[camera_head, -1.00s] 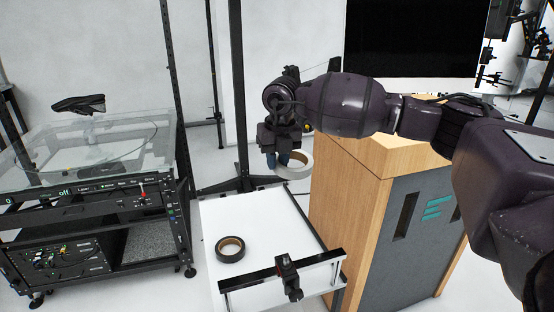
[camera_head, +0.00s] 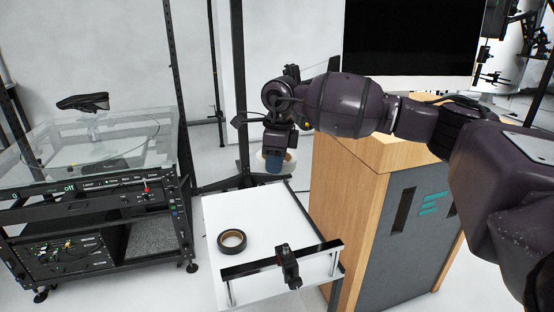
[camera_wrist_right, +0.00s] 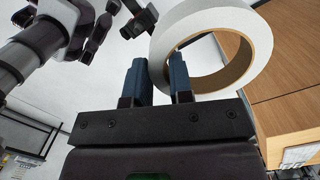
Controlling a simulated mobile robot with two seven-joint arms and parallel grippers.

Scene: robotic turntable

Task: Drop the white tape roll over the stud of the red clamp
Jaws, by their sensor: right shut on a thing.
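My right gripper (camera_head: 275,161) is shut on the white tape roll (camera_head: 290,162), holding it in the air just beyond the far end of the white table (camera_head: 270,213). In the right wrist view the roll (camera_wrist_right: 213,19) stands out to the right of the fingers (camera_wrist_right: 157,75), its wall pinched between them and its brown core open. In the head view the fingers hide much of the roll. A clamp (camera_head: 289,265) sits on a black bar at the table's near end; it looks black, and I see no clear red on it. Its stud is too small to make out.
A wooden cabinet (camera_head: 345,200) stands close on the right. A rack with a clear-covered turntable (camera_head: 95,150) stands on the left. The table's far part is clear.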

